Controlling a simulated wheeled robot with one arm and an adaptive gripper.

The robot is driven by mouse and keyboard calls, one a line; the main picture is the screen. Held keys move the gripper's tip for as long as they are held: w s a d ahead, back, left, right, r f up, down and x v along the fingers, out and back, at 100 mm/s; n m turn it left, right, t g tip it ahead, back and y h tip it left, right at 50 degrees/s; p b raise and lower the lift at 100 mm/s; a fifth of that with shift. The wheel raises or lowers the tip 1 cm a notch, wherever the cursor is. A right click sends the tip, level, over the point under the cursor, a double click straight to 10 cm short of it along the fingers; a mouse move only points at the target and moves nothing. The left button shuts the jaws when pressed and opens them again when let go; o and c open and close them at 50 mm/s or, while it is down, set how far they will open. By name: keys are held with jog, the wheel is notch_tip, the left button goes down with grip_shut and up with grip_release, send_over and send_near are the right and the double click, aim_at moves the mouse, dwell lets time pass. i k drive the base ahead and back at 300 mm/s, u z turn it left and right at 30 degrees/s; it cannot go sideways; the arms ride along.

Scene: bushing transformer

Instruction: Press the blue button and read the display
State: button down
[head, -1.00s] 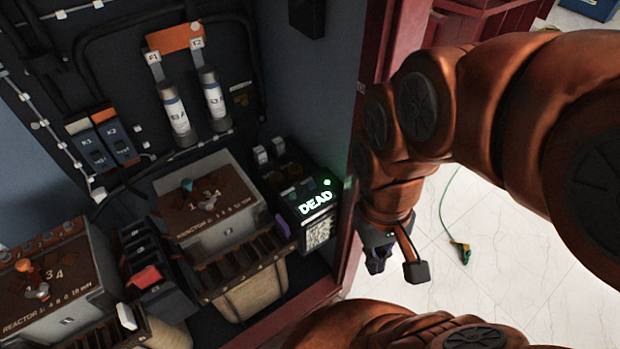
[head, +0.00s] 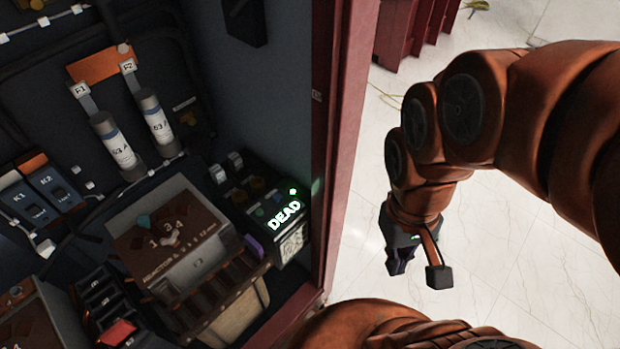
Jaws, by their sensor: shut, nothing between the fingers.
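A dark box unit (head: 291,246) stands at the right inside the cabinet, near its red door frame. Its display (head: 285,215) is lit and reads "DEAD" in pale green letters. A small green lamp (head: 292,191) glows above the letters. My gripper (head: 397,266) hangs outside the cabinet, to the right of the red frame, over the pale floor. It points down, is shut and empty, and is apart from the unit.
The red frame (head: 338,150) stands between my gripper and the unit. A reactor block (head: 185,245) sits left of the unit. Two cylinder fuses (head: 113,140) hang on the back panel. The tiled floor (head: 530,290) at right is open.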

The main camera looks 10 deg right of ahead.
aim_at(277, 196)
jog(key=z, duration=0.35)
jog(key=k, duration=1.15)
jog(key=u, duration=1.6)
jog(key=i, duration=0.5)
jog(key=u, duration=0.05)
